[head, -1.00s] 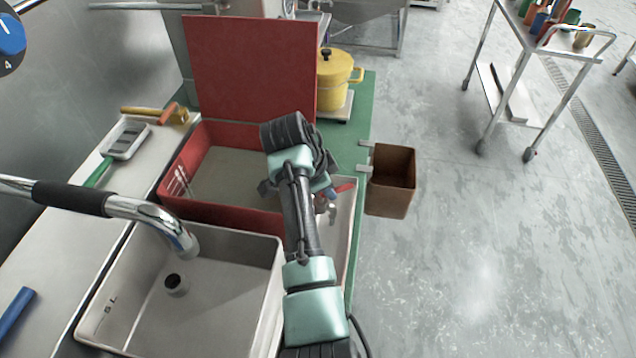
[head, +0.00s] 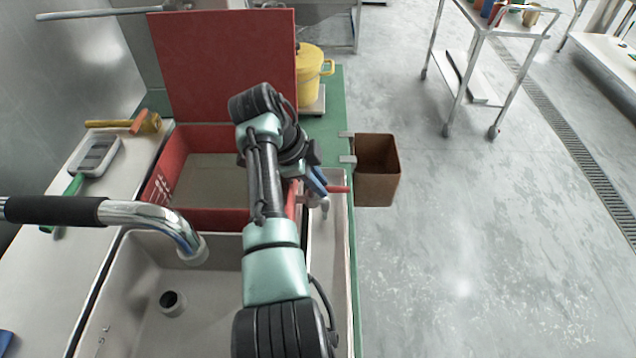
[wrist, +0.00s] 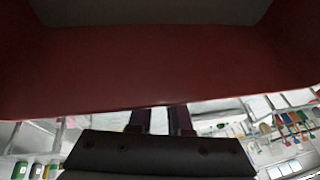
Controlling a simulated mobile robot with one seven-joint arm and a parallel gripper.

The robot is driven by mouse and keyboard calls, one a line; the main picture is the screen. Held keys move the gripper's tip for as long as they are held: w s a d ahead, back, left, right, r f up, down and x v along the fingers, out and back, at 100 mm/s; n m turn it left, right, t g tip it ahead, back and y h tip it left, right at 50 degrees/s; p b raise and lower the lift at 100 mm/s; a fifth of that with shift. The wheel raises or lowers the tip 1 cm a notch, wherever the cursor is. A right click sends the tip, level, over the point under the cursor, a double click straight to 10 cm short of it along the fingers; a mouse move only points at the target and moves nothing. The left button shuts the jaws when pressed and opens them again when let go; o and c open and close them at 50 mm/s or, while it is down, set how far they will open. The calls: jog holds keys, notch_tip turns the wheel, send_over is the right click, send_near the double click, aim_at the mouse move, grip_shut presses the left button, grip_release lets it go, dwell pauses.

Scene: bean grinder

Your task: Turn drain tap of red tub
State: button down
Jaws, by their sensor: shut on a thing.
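The red tub (head: 210,219) stands left of my arm in the head view, with a flat grey-brown surface inside it. Its drain tap is on the right side, with a red handle (head: 338,189) sticking out to the right and a metal spout (head: 325,204) below. My gripper (head: 320,184) is at the tap and shut on the red handle; my arm partly hides the grip. In the wrist view the red tub wall (wrist: 160,65) fills the upper part. My two dark fingers (wrist: 161,121) show below it, and the handle between them cannot be made out.
A sink (head: 215,300) lies in front of the tub, with a chrome faucet (head: 150,217) over it. A brown open box (head: 378,188) hangs at the counter's right edge, close to the tap. A yellow pot (head: 309,75) stands behind.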

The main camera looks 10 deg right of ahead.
dwell(0.4)
jog(key=c, duration=0.8)
grip_release()
jog(key=shift+c, duration=0.2)
jog(key=shift+r, duration=0.1)
jog(key=v, duration=0.7)
jog(key=shift+a+r, duration=0.1)
jog(key=shift+r, duration=0.05)
